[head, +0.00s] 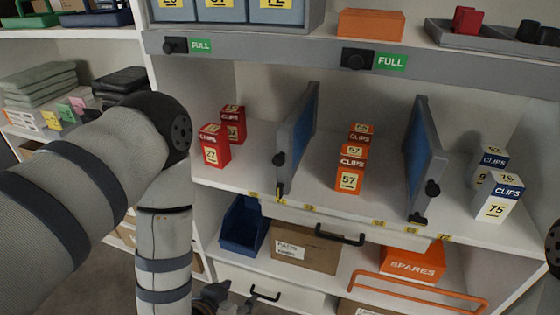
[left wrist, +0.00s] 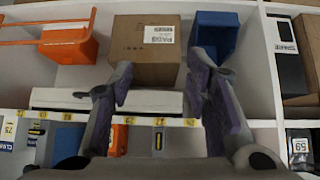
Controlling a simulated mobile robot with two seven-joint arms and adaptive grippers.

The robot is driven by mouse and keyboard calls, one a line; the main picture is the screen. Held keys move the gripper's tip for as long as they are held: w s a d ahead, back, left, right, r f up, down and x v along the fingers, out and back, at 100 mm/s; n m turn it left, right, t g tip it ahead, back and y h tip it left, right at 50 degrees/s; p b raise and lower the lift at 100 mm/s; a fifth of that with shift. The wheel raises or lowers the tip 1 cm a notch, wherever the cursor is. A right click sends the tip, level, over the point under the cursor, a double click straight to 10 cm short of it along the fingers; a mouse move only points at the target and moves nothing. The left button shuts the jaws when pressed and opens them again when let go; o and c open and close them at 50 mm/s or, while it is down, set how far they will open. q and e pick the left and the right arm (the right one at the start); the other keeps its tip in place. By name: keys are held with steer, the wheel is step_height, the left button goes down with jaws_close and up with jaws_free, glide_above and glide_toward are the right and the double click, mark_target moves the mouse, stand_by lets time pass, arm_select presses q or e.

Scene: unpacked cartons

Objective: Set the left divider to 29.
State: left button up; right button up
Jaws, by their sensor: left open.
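The left divider (head: 300,140) is a grey-framed blue panel standing upright on the middle shelf, between red and orange clips boxes. The right divider (head: 425,155) stands farther right, between orange and white boxes. My left gripper (head: 215,296) is low at the bottom of the head view, below the shelf edge and apart from the divider. In the left wrist view, its purple-padded fingers (left wrist: 163,85) are spread and empty. My right gripper is not shown.
Red boxes (head: 212,145) stand left of the left divider, orange boxes (head: 350,170) right of it. Below are a blue bin (head: 243,225), a cardboard carton (head: 303,250) and a black handle (head: 340,236). An orange rail (head: 420,290) sticks out at lower right.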

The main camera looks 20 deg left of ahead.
arm_select(q)
steer(key=w+d+r+t, duration=0.1)
steer(key=w+r+t, duration=0.3)
steer(key=w+r, duration=0.35)
steer(key=t, duration=0.5)
glide_toward(277, 164)
steer(key=w, duration=0.3)
steer(key=w+b, duration=0.1)
steer(key=w, duration=0.6)
steer(key=shift+d+f, duration=0.1)
steer(key=shift+d, duration=0.2)
steer(key=shift+w, duration=0.55)
jaws_close()
steer(key=shift+d, duration=0.15)
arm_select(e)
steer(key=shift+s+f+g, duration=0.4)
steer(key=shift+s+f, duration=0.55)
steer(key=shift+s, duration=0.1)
